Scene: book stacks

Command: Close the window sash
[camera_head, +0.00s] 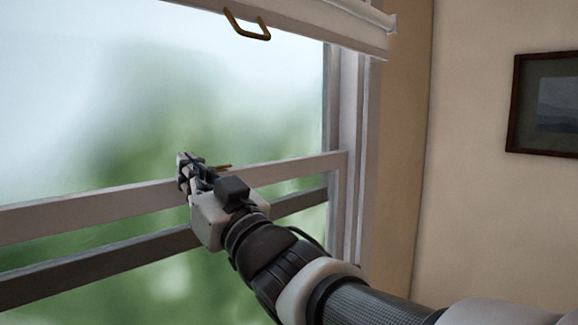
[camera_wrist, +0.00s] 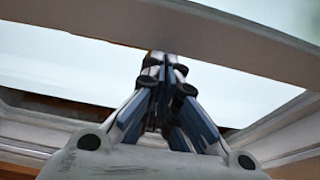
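The window sash has a pale horizontal rail (camera_head: 98,207) crossing the middle of the window in the head view. A pale rail also crosses the upper part of the wrist view (camera_wrist: 230,35). A small brass-coloured piece (camera_head: 223,167) shows just right of my fingertips at the rail, mostly hidden by my gripper. My gripper (camera_head: 187,164) is at the rail's room side. In the wrist view its fingers (camera_wrist: 163,62) come together in front of the rail. I cannot tell whether the brass piece is between them.
A second, darker rail (camera_head: 95,266) runs below the pale one. A white bar (camera_head: 310,22) with a brass handle (camera_head: 247,25) crosses the top of the window. The window frame (camera_head: 352,120) stands on the right. A framed picture (camera_head: 548,103) hangs on the right wall.

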